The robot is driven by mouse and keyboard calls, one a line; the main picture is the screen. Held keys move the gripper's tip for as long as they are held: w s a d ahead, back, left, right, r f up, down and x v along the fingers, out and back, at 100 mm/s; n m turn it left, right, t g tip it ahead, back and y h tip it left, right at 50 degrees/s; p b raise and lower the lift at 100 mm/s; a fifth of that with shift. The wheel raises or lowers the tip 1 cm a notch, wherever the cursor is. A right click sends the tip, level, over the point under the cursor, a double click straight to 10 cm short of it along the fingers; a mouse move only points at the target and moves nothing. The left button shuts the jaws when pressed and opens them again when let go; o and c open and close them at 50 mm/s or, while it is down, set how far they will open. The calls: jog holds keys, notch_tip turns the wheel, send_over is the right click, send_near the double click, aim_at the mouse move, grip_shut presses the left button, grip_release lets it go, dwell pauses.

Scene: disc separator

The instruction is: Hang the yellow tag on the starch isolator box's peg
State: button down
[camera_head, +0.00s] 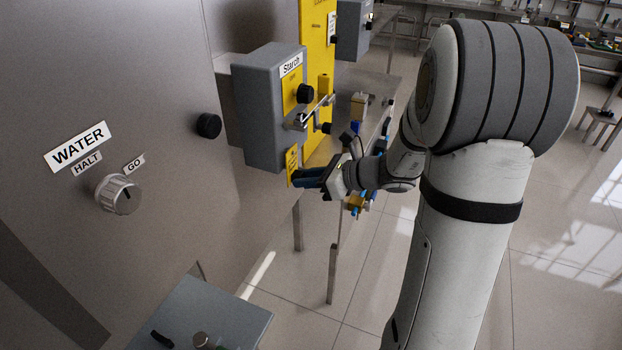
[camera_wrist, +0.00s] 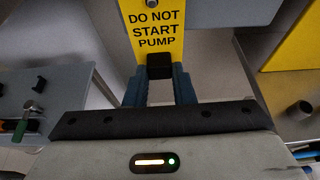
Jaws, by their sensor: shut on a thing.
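The grey starch isolator box (camera_head: 262,115) is on the steel wall in the head view, with a "Starch" label, a black knob (camera_head: 305,93) and a metal lever (camera_head: 317,108) on its front. My gripper (camera_head: 300,178) is just below the box's front. It is shut on the lower end of the yellow tag (camera_head: 291,160), which stands roughly upright against the box's lower front. In the wrist view the tag (camera_wrist: 155,30) reads "DO NOT START PUMP". A dark round spot shows at its top; I cannot tell whether it is hole or peg. I cannot make out the peg for certain.
A yellow panel (camera_head: 314,45) stands behind the box. A black knob (camera_head: 208,126) projects from the wall to its left, and the WATER dial (camera_head: 118,194) is further left. A grey box (camera_head: 205,310) is low in front. A steel table (camera_head: 385,85) stands behind my arm.

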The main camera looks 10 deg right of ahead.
jog(key=shift+w+a, duration=0.3)
jog(key=shift+a, duration=0.1)
jog(key=c, duration=1.1)
grip_release()
jog(key=shift+c, duration=0.2)
